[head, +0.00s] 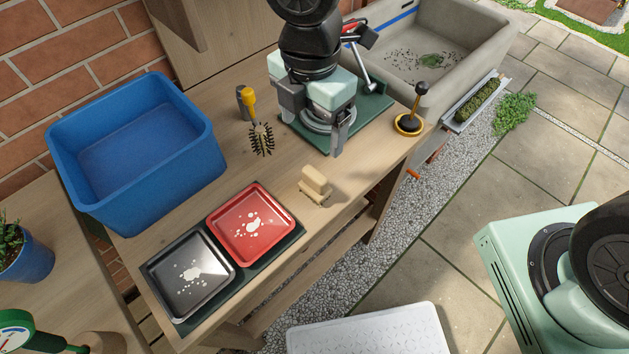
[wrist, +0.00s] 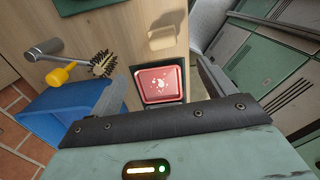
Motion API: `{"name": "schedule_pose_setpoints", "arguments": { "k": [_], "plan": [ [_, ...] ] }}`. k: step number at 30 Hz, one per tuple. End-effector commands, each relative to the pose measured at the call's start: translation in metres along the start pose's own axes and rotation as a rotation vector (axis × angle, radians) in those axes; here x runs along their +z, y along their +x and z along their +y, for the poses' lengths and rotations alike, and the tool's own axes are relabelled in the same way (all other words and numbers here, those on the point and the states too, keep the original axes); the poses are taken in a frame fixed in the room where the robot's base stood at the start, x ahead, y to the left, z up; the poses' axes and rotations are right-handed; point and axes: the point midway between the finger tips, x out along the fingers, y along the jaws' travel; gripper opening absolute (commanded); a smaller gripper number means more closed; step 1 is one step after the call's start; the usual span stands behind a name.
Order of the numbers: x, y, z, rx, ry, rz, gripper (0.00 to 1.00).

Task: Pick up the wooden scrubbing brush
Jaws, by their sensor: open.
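The wooden scrubbing brush (head: 315,182) is a small tan block with a raised grip. It lies on the wooden bench near its front edge, right of the red tray. In the wrist view the brush (wrist: 164,38) shows at the top centre, beyond the fingertips. My gripper (head: 311,134) hangs over the bench behind the brush, with its fingers apart and nothing between them. In the wrist view my gripper (wrist: 161,70) also shows open, apart from the brush. The brush's underside is hidden.
A red tray (head: 278,208) and a black tray (head: 160,282) lie left of the brush. A yellow-handled bristle brush (head: 262,140) lies behind it. A blue tub (head: 190,190), a green mat (head: 376,109), a black-knobbed tool (head: 409,124) and a grey sink (head: 474,50) stand around.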

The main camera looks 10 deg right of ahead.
Motion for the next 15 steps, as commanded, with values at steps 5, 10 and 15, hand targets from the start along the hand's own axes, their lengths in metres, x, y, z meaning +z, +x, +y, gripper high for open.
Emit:
{"name": "schedule_pose_setpoints", "arguments": {
  "k": [5, 10, 15],
  "plan": [
    [-0.002, 0.037, -0.002, -0.006, -0.009, 0.001, 0.82],
    [-0.001, 0.072, -0.002, -0.006, -0.008, 0.0, 0.82],
    [-0.001, 0.102, -0.002, -0.004, -0.006, 0.0, 0.82]
  ]
}}
